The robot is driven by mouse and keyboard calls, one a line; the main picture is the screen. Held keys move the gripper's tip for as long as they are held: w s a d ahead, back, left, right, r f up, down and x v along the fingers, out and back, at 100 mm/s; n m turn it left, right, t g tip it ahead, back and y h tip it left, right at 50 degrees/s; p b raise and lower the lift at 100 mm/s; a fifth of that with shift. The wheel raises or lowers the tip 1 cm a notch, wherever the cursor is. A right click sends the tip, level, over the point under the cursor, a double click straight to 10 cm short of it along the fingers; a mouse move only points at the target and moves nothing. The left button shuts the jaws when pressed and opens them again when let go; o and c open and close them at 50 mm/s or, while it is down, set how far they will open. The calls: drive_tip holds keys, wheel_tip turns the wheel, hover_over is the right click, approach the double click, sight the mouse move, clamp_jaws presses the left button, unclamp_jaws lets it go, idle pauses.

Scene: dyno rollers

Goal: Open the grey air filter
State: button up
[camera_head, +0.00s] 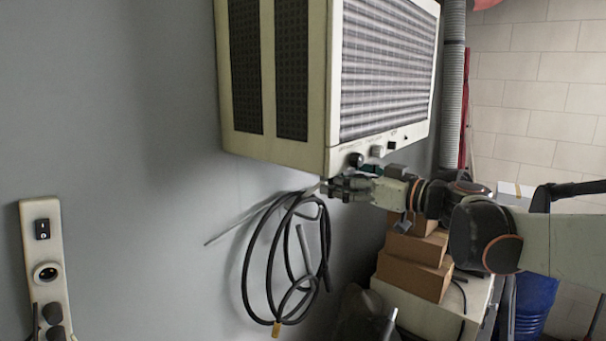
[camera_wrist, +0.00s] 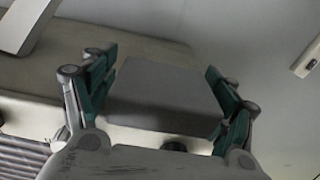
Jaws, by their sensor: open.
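The air filter is a boxy cream-grey unit (camera_head: 277,148) high on the grey wall in the head view. A slatted grille covers its front, with knobs along the lower front edge. Its slats (camera_wrist: 20,158) show at the lower left of the wrist view. My gripper (camera_head: 335,187) is just below the unit's near bottom corner; I cannot tell if it touches. In the wrist view, my gripper's fingers (camera_wrist: 160,75) are spread wide on either side of a flat grey shape, which I cannot identify. I see nothing clearly gripped.
Black cable loops (camera_head: 248,262) hang on the wall below the unit. Stacked cardboard boxes (camera_head: 413,272) stand on a pale cabinet below my arm. A blue bin (camera_head: 534,305) is at the lower right. A socket panel (camera_head: 43,255) is on the wall at left.

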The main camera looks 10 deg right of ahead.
drive_tip(key=shift+s+d, duration=0.1)
drive_tip(key=shift+c, duration=1.1)
drive_tip(key=c, duration=1.3)
wheel_tip(320, 180, down, 23)
drive_tip(key=b, duration=1.6)
drive_tip(key=shift+f+b, duration=0.2)
drive_tip(key=shift+b, duration=0.15)
drive_tip(key=o, duration=1.5)
drive_tip(key=v, duration=0.7)
drive_tip(key=shift+s+d, duration=0.1)
drive_tip(key=shift+s, duration=0.2)
